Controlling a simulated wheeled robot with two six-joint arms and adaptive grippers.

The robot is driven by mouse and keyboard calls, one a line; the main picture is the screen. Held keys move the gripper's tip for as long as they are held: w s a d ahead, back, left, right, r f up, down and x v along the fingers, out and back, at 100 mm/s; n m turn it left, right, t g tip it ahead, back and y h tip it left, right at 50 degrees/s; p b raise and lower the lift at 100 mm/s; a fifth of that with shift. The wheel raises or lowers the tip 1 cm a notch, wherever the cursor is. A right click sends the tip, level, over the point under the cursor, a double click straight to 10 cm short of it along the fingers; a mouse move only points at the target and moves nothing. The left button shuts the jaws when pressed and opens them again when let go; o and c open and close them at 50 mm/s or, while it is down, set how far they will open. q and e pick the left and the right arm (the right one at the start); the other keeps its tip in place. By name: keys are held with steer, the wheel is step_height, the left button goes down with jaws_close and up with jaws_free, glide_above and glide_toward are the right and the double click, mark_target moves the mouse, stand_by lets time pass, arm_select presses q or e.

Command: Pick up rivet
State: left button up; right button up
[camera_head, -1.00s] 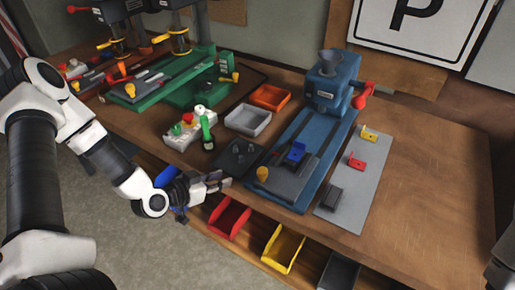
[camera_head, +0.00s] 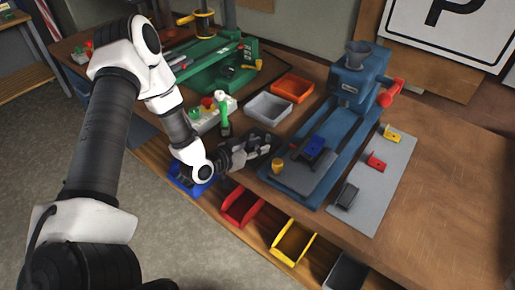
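No rivet can be made out. A grey tray (camera_head: 268,108) and an orange tray (camera_head: 292,88) lie on the workbench, and any small contents are too small to tell. My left gripper (camera_head: 270,144) is over the bench's front part, in front of the grey tray and left of the blue press (camera_head: 350,95). Its dark fingers blend with the dark pad behind them, so I cannot tell whether it is open or shut. No held object shows. My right gripper is out of view.
The blue press has a red handle (camera_head: 392,92) and a blue bracket (camera_head: 314,146) on its bed. A grey plate (camera_head: 372,190) holds yellow and red brackets. Blue, red (camera_head: 242,208) and yellow (camera_head: 293,242) bins sit below the front edge. The right bench is clear.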

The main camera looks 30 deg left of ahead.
arm_select(q)
steer(key=shift+s+a, duration=0.1)
steer(key=c, duration=0.5)
steer(key=shift+c, duration=0.2)
